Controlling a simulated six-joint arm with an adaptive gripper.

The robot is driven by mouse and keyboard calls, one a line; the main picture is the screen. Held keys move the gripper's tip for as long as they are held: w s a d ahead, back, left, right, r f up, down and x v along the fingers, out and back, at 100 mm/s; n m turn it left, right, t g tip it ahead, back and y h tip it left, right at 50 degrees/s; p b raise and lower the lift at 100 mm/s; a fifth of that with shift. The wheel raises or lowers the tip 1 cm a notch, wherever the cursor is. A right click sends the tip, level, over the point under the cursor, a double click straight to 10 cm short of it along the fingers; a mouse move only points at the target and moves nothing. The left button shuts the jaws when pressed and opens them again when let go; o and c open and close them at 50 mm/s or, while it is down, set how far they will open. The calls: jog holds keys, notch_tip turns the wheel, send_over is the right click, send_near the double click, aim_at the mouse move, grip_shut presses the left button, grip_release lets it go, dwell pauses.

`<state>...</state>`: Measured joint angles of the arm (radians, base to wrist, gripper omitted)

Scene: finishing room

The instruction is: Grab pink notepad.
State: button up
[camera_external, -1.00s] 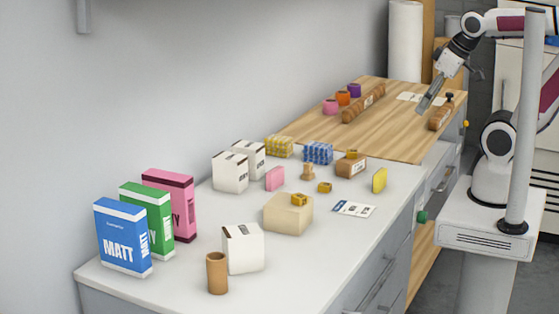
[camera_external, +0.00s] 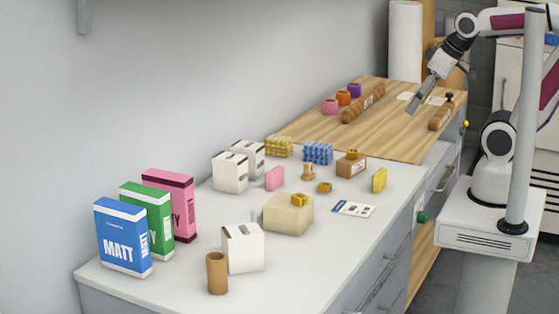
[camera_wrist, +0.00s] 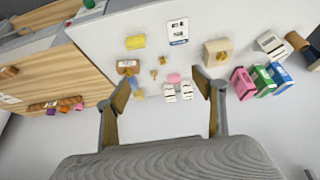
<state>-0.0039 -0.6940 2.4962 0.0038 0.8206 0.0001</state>
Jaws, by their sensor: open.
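The pink notepad (camera_external: 275,178) stands on the white counter in the external view, to the right of two white cartons. It looks like a small upright pink block. In the wrist view the pink notepad (camera_wrist: 174,78) lies beyond and between my fingertips, just above the white cartons. My gripper (camera_external: 412,110) is above the wooden worktop, well apart from the notepad. In the wrist view my gripper (camera_wrist: 160,88) has its two fingers spread wide with nothing between them.
A yellow block (camera_external: 379,180), a blue-patterned block (camera_external: 318,152), a brown box (camera_external: 351,165) and a beige box (camera_external: 288,214) stand around the notepad. White cartons (camera_external: 230,172) are close on its left. Pink, green and blue boxes (camera_external: 147,219) stand at the front left.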

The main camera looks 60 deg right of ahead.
jog(key=w+a+f+t, duration=0.15)
jog(key=w+f, duration=0.25)
jog(key=w, duration=0.8)
jog(key=w+a+f+t, duration=0.15)
jog(key=w+f, duration=0.25)
jog(key=w, duration=0.8)
jog(key=w+f+t, duration=0.3)
jog(key=w+f, duration=0.4)
jog(key=t, duration=0.2)
send_near(276, 169)
jog(key=shift+w+a+r, duration=0.1)
jog(key=shift+w+r, duration=0.05)
jog(key=shift+w, duration=0.35)
jog(key=shift+w+a+r, duration=0.1)
jog(key=shift+w+r, duration=0.05)
jog(key=shift+w, duration=0.4)
jog(key=shift+f, duration=0.7)
jog(key=shift+w, duration=0.15)
jog(key=shift+x, duration=1.2)
